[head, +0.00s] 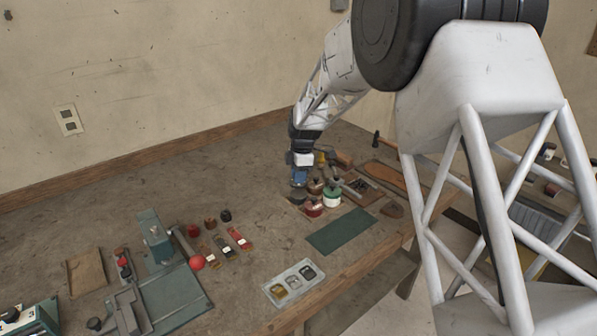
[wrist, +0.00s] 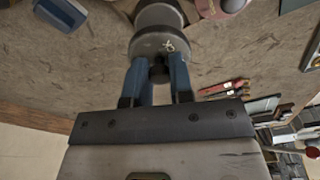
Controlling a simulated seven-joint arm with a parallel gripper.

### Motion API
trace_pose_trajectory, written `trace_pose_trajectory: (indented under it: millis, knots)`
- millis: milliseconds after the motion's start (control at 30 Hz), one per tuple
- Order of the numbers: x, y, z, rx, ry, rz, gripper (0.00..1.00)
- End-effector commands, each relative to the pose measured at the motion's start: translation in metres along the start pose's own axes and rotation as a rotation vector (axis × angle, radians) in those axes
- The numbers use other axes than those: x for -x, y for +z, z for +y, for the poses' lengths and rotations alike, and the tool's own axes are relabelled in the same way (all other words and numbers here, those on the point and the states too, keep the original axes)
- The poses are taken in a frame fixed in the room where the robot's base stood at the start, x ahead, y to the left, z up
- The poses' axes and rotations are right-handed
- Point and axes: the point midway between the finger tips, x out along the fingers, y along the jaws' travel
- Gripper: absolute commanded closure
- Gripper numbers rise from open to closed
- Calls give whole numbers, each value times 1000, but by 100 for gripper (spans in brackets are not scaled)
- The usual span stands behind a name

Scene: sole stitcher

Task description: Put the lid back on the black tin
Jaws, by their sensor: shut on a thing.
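My gripper (head: 299,178) is low over the far part of the bench, beside a group of small tins. In the wrist view my gripper (wrist: 158,68) has its two blue fingers shut on the dark knob of a grey round lid (wrist: 150,45). A round grey shape (wrist: 158,15), probably the black tin, shows just beyond the lid and is partly covered by it. I cannot tell whether the lid touches it. In the head view the lid and black tin are mostly hidden or too small to make out.
A red tin (head: 313,207) and a green-and-white tin (head: 331,198) stand close to the right of my gripper. A green mat (head: 342,231) lies in front of them. A pale tray (head: 293,282) is near the front edge.

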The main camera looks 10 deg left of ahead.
Motion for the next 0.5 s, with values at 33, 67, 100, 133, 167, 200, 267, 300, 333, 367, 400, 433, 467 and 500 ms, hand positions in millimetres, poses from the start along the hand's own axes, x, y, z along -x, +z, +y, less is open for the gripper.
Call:
trace_pose_trajectory:
  millis: [33,67,100,133,167,200,267,300,333,367,400,433,467,500]
  knots:
    - [-4,0,0,0,-1,0,100]
    - [-6,1,0,0,-2,0,100]
    - [-9,1,0,0,-2,0,100]
    - [-11,1,0,0,-2,0,100]
    - [-13,1,0,0,-2,0,100]
    - [-16,2,0,0,-2,0,100]
    - [-20,2,0,0,-1,0,100]
    - [-23,2,0,0,-1,0,100]
    - [-24,3,0,0,-1,0,100]
    - [-26,3,0,0,0,0,100]
    - [-29,3,0,0,0,0,100]
    - [-30,3,0,0,-1,0,100]
    - [-32,3,0,0,-1,0,100]
    - [-34,4,0,0,-1,0,100]
